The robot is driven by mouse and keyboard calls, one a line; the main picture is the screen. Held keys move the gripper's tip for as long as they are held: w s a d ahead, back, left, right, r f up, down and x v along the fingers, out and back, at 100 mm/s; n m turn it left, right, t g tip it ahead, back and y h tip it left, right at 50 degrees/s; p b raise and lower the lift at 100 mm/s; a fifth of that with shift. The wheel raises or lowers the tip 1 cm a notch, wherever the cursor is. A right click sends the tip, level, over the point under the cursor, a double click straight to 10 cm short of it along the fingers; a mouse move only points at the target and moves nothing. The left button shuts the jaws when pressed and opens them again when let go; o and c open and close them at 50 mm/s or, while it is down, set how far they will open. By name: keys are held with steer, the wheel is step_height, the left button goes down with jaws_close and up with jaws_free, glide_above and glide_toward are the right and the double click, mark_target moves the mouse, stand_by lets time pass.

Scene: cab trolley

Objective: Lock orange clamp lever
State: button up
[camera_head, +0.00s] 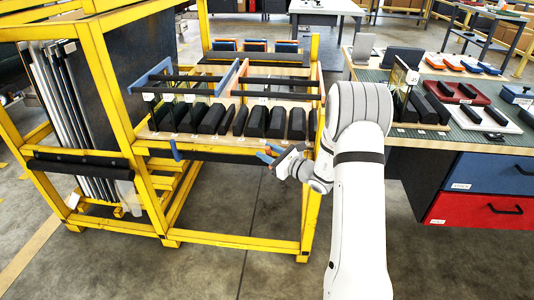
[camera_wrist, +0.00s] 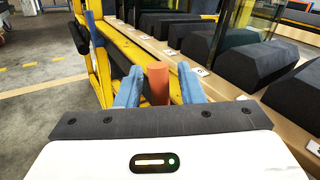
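The orange clamp lever (camera_wrist: 158,84) shows in the wrist view as a short upright orange bar at the trolley's yellow front rail. My gripper (camera_wrist: 160,76) has two blue fingers, spread apart, one on each side of the lever in the picture. A gap shows between the lever and each finger. I cannot tell whether the lever is between the fingertips or just beyond them. In the head view my gripper (camera_head: 268,153) is at the trolley's front edge, near its right end, and mostly covers the lever. A blue lever (camera_head: 175,150) hangs farther left on the same edge.
The yellow trolley (camera_head: 226,240) carries a row of black blocks (camera_head: 255,121) on a wooden shelf (camera_head: 150,133). Blue and orange bars rise above it. A workbench with blue and red drawers (camera_head: 478,208) stands to the right. The floor before the trolley is clear.

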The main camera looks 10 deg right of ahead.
steer(key=shift+c, duration=0.4)
jaws_close()
steer(key=shift+d+f+m+t+b, duration=0.25)
steer(key=shift+d+m+t+b, duration=0.1)
steer(key=shift+b, duration=0.6)
steer(key=shift+s+d+r+m+t+y+b, duration=0.2)
steer(key=shift+d+m+t+y+b, duration=0.15)
steer(key=shift+y+b, duration=0.15)
steer(key=shift+r, duration=0.15)
steer(key=shift+o, duration=0.4)
jaws_free()
steer(key=shift+s, duration=0.1)
